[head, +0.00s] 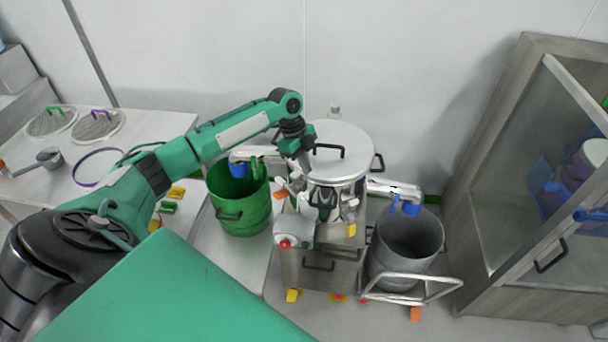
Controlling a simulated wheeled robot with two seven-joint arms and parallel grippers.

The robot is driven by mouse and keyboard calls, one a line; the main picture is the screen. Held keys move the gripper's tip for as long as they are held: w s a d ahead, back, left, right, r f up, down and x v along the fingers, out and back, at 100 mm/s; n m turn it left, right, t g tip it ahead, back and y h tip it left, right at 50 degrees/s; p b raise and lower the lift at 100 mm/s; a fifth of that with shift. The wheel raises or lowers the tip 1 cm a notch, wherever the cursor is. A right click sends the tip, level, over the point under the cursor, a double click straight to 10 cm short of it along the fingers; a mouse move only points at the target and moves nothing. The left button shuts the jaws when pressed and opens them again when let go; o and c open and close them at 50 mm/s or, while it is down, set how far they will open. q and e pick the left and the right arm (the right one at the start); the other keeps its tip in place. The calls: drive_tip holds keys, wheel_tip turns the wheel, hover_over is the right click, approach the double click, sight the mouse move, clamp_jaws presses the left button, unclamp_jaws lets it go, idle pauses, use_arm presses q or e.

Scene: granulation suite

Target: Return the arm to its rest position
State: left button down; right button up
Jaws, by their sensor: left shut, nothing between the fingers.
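My left arm reaches in from the lower left, bends at the elbow and hangs down at its wrist. My left gripper (325,212) points downward in front of the steel granulator, just below its round lid (345,160). Its fingers are shut with nothing between them. I cannot tell whether it touches the machine. My right gripper does not show.
A green bucket (240,208) stands left of the machine, a grey bin (404,250) on a cart at its right. Sieves (98,125) and a scoop (48,158) lie on the left bench. A glass-door cabinet (530,170) stands at right.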

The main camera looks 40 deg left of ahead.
use_arm(q)
drive_tip(key=shift+b+v, duration=0.65)
drive_tip(key=shift+v, duration=1.95)
